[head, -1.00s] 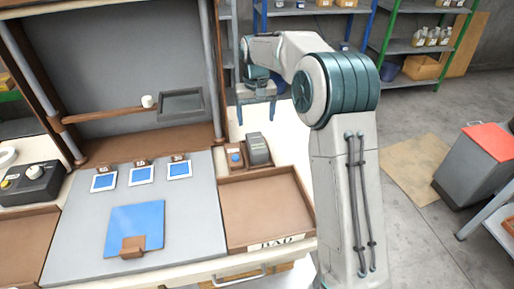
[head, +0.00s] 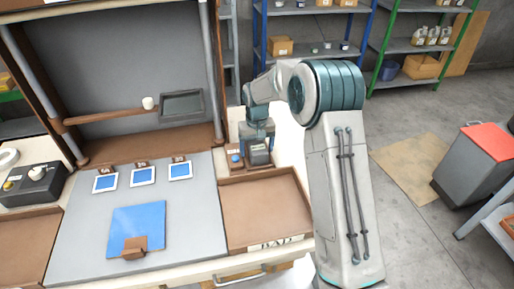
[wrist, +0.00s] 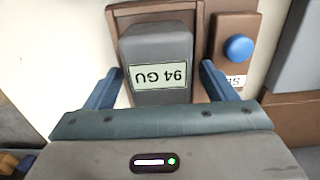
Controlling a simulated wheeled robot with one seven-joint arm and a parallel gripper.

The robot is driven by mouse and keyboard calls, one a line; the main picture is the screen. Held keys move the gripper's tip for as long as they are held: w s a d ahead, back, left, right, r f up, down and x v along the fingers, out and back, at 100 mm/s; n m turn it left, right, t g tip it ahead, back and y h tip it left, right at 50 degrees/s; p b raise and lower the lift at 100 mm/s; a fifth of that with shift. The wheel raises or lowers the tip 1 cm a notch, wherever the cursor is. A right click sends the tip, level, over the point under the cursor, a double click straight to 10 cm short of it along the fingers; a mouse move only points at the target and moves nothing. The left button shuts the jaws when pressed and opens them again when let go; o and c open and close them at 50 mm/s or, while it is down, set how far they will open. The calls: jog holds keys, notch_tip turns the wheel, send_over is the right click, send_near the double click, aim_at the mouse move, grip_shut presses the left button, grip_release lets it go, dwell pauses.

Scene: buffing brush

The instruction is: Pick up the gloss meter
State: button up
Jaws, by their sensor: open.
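The gloss meter (wrist: 157,58) is a dark grey block with a pale display reading "94 GU", upside down in the wrist view. It sits in a brown wooden holder (wrist: 128,11). In the head view the gloss meter (head: 258,155) stands behind the brown tray, partly hidden by my gripper. My gripper (wrist: 160,80) is open, with one blue finger on each side of the gloss meter's display end. I cannot tell whether the fingers touch it.
A blue round button (wrist: 238,48) on a brown block is close beside the gloss meter. An empty brown tray (head: 262,210) lies in front. Three framed blue panels (head: 143,176) and a larger blue panel (head: 138,225) lie on the grey bench surface.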

jog(key=c, duration=1)
jog(key=shift+c, duration=0.2)
jog(key=shift+r, duration=0.15)
